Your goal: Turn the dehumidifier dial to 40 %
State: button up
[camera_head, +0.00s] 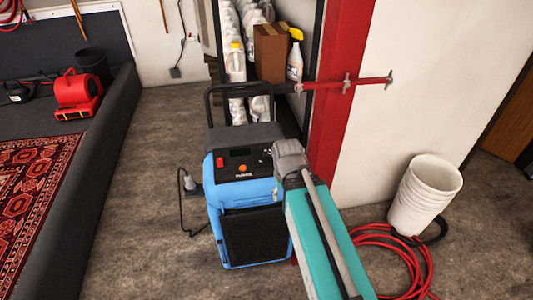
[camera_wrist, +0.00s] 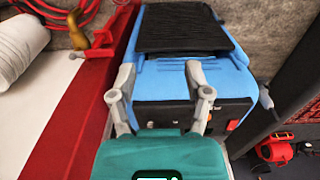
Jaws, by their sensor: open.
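The blue dehumidifier (camera_head: 240,195) stands upright on the floor in the middle of the head view. Its black control panel (camera_head: 235,167) faces up, with a red switch (camera_head: 220,162) at left and a small display. Small pale parts (camera_head: 266,152) at the panel's right end may be the dial; its setting cannot be read. My gripper (camera_head: 280,158) is over the panel's right end, partly covering it. In the wrist view my gripper (camera_wrist: 160,76) is open and empty, its fingers spread over the blue body (camera_wrist: 222,83). Contact cannot be told.
A red post (camera_head: 340,90) with a pipe stands right of the dehumidifier. A shelf behind holds bottles and a brown box (camera_head: 270,50). A white bucket (camera_head: 424,195) and red hose (camera_head: 395,262) lie right. A power cord runs left.

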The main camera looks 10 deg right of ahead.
jog(key=shift+o, duration=0.9)
jog(key=shift+w, duration=0.2)
notch_tip(320, 180, up, 6)
jog(key=f+n+p, duration=0.1)
jog(key=n+p, duration=0.2)
jog(key=p, duration=0.3)
send_over(267, 153)
jog(key=shift+w+d+r, duration=0.1)
jog(key=shift+w+r, duration=0.05)
jog(key=shift+r, duration=0.05)
jog(key=shift+f+b, duration=0.15)
jog(key=shift+b, duration=0.25)
notch_tip(267, 153, down, 14)
jog(key=b, duration=1.3)
jog(key=shift+r, duration=0.25)
jog(key=shift+b, duration=0.3)
